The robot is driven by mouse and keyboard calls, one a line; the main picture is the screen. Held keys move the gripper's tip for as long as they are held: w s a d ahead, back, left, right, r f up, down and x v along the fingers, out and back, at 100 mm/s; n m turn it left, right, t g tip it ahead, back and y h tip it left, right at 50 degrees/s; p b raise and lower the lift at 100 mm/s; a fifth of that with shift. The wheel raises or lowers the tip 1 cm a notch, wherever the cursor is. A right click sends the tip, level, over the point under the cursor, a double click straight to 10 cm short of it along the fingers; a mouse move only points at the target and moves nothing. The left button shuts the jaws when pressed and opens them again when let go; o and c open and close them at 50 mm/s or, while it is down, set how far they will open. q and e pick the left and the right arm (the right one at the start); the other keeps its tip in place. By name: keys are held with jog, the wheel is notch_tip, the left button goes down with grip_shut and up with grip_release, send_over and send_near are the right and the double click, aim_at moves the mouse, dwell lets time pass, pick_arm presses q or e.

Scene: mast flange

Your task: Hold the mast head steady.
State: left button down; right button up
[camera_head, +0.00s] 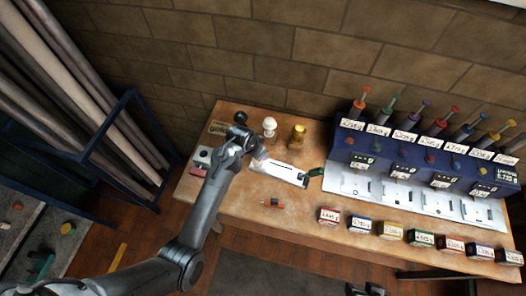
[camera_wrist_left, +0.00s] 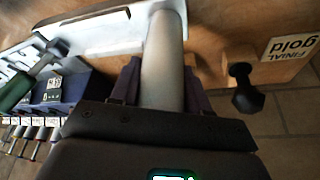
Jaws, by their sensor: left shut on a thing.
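My left gripper (camera_head: 257,160) is low over the wooden bench, beside a white plate or tray (camera_head: 280,171). In the left wrist view, its dark fingers (camera_wrist_left: 161,88) are shut on a smooth grey cylinder (camera_wrist_left: 165,50), which looks like the mast head. The cylinder's far end reaches the edge of the white tray (camera_wrist_left: 100,36). Whether it touches the tray I cannot tell. In the head view the cylinder is mostly hidden by my gripper.
Black (camera_head: 240,117), white (camera_head: 269,126) and gold (camera_head: 299,135) finials stand behind my gripper. A green-handled tool (camera_head: 316,172) lies at the tray's right end. A blue rack (camera_head: 420,160) of screwdrivers fills the right. A small orange-and-black item (camera_head: 272,203) lies in front; small labelled boxes (camera_head: 390,231) line the front edge.

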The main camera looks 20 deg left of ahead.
pick_arm(q)
jog(key=shift+w+a+f+b, duration=0.15)
jog(key=shift+a+f, duration=0.55)
jog(key=shift+a, duration=0.05)
jog(key=shift+w+a+f+b, duration=0.1)
jog(key=shift+a+f+b, duration=0.05)
jog(key=shift+a+f, duration=0.55)
jog(key=shift+w+a+f+b, duration=0.15)
jog(key=shift+a+f+b, duration=0.15)
jog(key=shift+a+f, duration=0.8)
jog(key=shift+a+r, duration=0.1)
jog(key=shift+r, duration=0.05)
jog(key=shift+f, duration=0.35)
